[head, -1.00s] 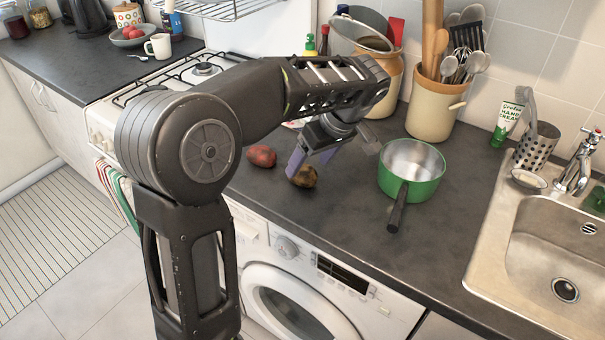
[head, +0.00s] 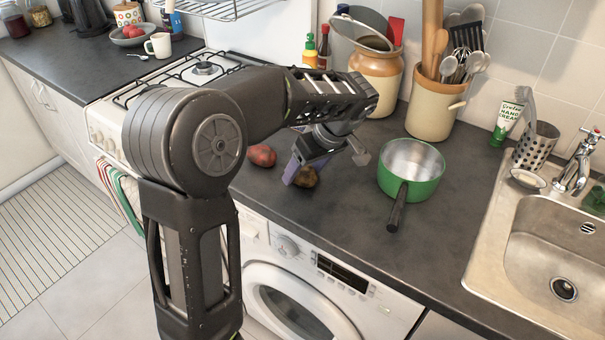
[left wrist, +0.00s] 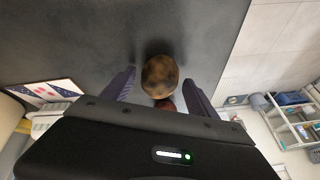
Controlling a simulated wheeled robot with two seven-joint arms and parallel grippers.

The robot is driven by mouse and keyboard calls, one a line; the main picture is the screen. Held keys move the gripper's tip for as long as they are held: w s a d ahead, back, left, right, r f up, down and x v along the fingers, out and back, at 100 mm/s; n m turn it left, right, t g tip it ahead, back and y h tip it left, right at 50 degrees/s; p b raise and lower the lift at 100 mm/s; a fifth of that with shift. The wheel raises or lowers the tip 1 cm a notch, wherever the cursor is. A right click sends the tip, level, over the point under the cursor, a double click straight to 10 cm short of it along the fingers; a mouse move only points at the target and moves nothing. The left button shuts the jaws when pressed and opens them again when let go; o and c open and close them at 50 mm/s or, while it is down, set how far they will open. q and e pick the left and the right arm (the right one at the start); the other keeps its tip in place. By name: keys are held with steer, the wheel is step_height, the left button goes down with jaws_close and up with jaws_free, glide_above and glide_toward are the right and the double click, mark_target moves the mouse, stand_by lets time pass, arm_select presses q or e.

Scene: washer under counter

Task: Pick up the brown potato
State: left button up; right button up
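The brown potato (head: 306,177) lies on the dark counter in the head view, partly hidden by my left gripper. My left gripper (head: 318,172) is low over the counter at the potato. In the left wrist view the brown potato (left wrist: 159,77) shows between the two spread fingers of the left gripper (left wrist: 160,85), with gaps on both sides. A red potato (head: 262,156) lies to the left of the brown one; part of a reddish thing (left wrist: 165,104) shows behind the brown potato in the wrist view. My right gripper is not in view.
A green saucepan (head: 418,166) stands to the right, its dark handle pointing to the front edge. A utensil crock (head: 432,104) and a brown-topped jar (head: 377,90) stand behind. The sink (head: 550,245) is at the right, the hob (head: 190,75) at the left.

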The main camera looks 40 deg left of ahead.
mark_target(306, 168)
arm_select(q)
steer(key=shift+r, duration=0.1)
jaws_close()
step_height(306, 168, up, 6)
steer(key=shift+r, duration=0.25)
step_height(306, 168, up, 4)
steer(key=p, duration=0.2)
steer(key=shift+f+p, duration=0.25)
steer(key=shift+p, duration=0.05)
steer(key=shift+f, duration=0.1)
stand_by(0.5)
